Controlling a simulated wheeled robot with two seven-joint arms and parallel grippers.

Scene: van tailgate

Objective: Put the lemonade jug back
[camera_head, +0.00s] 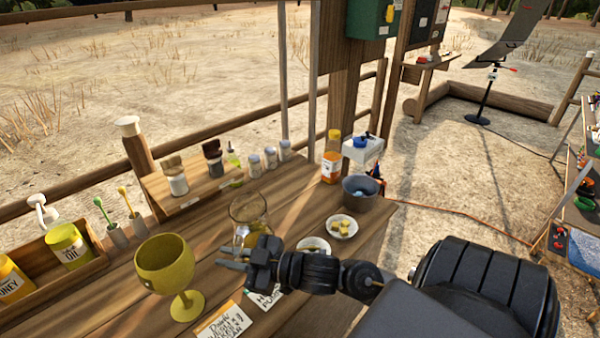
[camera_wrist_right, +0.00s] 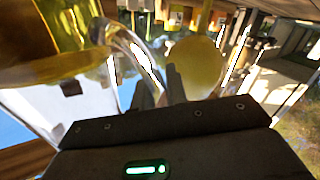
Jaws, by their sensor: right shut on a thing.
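The lemonade jug (camera_head: 249,211) is clear glass with yellow liquid and stands upright over the wooden table, partly hidden behind my right gripper. I cannot tell whether its base touches the table. My right gripper (camera_head: 238,257) reaches in from the right and is shut on the jug's handle. In the right wrist view, the jug (camera_wrist_right: 65,38) fills the upper left and its clear curved handle (camera_wrist_right: 140,55) runs down to the dark fingers (camera_wrist_right: 163,90). My left gripper is not in view.
A yellow goblet (camera_head: 165,267) stands left of the gripper. Recipe cards (camera_head: 222,322) lie in front. A bowl of yellow pieces (camera_head: 342,227), a grey bowl (camera_head: 360,190) and an orange-labelled bottle (camera_head: 331,160) stand to the right.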

